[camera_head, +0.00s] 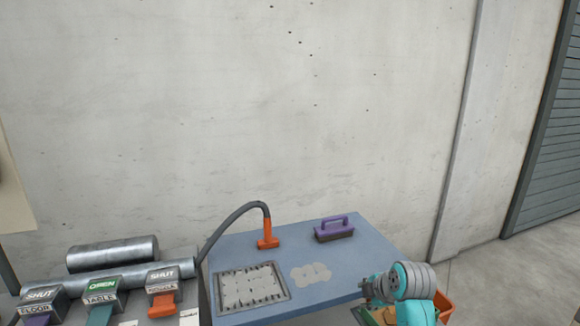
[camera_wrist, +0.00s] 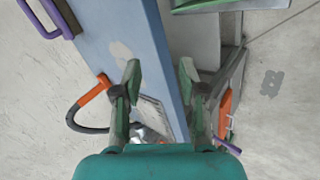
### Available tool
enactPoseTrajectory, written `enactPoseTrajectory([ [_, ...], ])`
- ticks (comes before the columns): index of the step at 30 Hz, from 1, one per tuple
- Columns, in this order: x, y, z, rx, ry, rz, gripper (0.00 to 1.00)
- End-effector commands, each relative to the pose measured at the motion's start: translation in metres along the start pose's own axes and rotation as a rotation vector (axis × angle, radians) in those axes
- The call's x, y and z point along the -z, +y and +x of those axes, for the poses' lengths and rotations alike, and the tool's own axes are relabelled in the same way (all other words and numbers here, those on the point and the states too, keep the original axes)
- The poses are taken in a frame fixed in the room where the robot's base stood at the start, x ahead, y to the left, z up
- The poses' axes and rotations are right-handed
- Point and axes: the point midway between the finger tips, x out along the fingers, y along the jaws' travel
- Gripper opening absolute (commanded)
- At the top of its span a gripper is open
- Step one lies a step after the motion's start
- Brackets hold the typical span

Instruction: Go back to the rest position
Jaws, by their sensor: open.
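My gripper (camera_head: 366,287) is at the front right of the blue table (camera_head: 345,235) in the head view, on the end of my teal arm. In the wrist view my gripper (camera_wrist: 159,72) has its two fingers spread apart with nothing between them. The blue table (camera_wrist: 110,30) lies beyond the fingers in that view. My gripper's exact height above the table is hard to tell.
A purple-handled brush (camera_head: 334,229) and an orange hose nozzle (camera_head: 268,240) are on the table. A grey-framed tray (camera_head: 218,291) and pale patches (camera_head: 311,273) lie nearer. Labelled levers (camera_head: 103,283) and metal rollers (camera_head: 112,254) stand left; an orange bin (camera_head: 445,304) is right.

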Motion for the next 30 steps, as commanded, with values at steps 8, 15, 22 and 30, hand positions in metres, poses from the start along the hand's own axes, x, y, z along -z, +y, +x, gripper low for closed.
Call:
enactPoseTrajectory([
  [8, 0.003, -0.097, 0.039, -0.075, -0.019, 0.221, 0.42],
  [15, 0.007, -0.182, 0.049, -0.155, -0.025, 0.417, 0.42],
  [22, 0.014, -0.26, 0.039, -0.234, -0.018, 0.596, 0.42],
  [30, 0.023, -0.341, 0.004, -0.327, 0.008, 0.792, 0.42],
])
